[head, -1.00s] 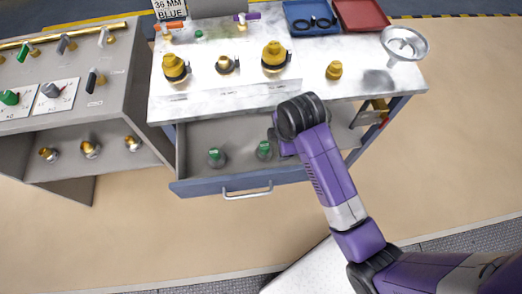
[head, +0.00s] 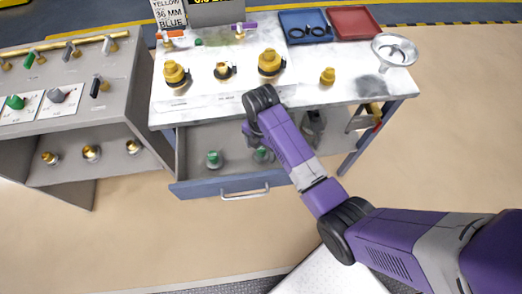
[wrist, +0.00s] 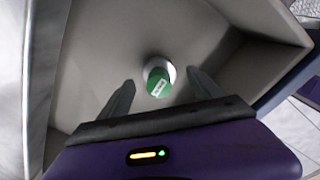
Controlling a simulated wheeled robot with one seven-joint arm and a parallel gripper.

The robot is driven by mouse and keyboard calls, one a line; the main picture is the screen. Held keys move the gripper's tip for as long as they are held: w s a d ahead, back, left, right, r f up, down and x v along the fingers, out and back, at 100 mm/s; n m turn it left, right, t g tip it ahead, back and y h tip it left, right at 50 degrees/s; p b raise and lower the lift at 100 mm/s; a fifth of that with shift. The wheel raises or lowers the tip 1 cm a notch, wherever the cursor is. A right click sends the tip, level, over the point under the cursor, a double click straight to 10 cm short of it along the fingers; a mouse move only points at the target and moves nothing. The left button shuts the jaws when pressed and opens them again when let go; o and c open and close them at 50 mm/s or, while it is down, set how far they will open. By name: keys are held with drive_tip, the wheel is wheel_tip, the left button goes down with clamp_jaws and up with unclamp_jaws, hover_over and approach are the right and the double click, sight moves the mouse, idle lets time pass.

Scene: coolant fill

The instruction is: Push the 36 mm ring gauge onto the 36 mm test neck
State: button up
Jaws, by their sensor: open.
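My gripper (wrist: 161,77) is open and points down into the drawer, its two fingers either side of a green-topped piece (wrist: 160,84) with a pale label. A gap shows between each finger and the piece. In the head view my wrist hides the gripper and partly covers this green-topped piece (head: 263,155). Another green-topped piece (head: 214,159) stands to its left. Black rings (head: 308,31) lie in the blue tray. Brass necks (head: 176,74), (head: 223,70), (head: 270,64) stand on the bench. I cannot tell which ring or neck is the 36 mm one.
The open drawer (head: 230,186) juts from the bench front, its walls close around my gripper. A smaller brass piece (head: 328,76) and a funnel (head: 395,50) stand at the bench's right. A red tray (head: 353,22) looks empty. A dark object (head: 314,122) is at the drawer's right.

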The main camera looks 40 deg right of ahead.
drive_tip(key=shift+f, duration=1)
drive_tip(key=c, duration=1.4)
drive_tip(key=shift+c, duration=0.3)
drive_tip(key=shift+r, duration=0.15)
